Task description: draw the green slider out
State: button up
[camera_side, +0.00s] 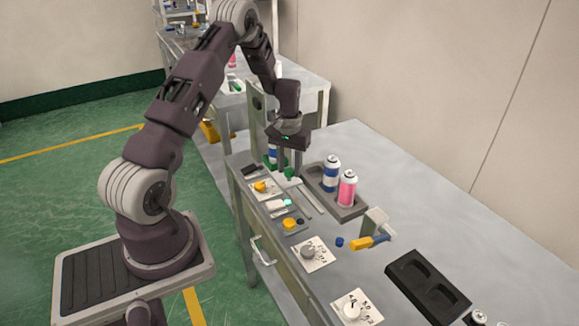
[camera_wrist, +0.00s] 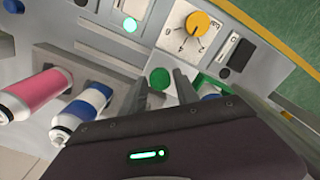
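The green slider's round knob (camera_side: 289,173) sits on a pale plate near the far end of the bench. In the wrist view the knob (camera_wrist: 160,79) shows as a green disc. My gripper (camera_side: 290,165) points down over it. In the wrist view the two fingers of my gripper (camera_wrist: 161,84) stand apart, one on each side of the knob, with a visible gap to each. I cannot tell how far down the fingers reach relative to the knob.
A grey tray (camera_side: 322,191) with a blue-white can (camera_side: 331,172) and a pink can (camera_side: 347,188) stands close on the right. A yellow dial (camera_wrist: 197,25) and several panel controls lie nearby.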

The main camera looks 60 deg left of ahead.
grip_shut()
dwell(1.2)
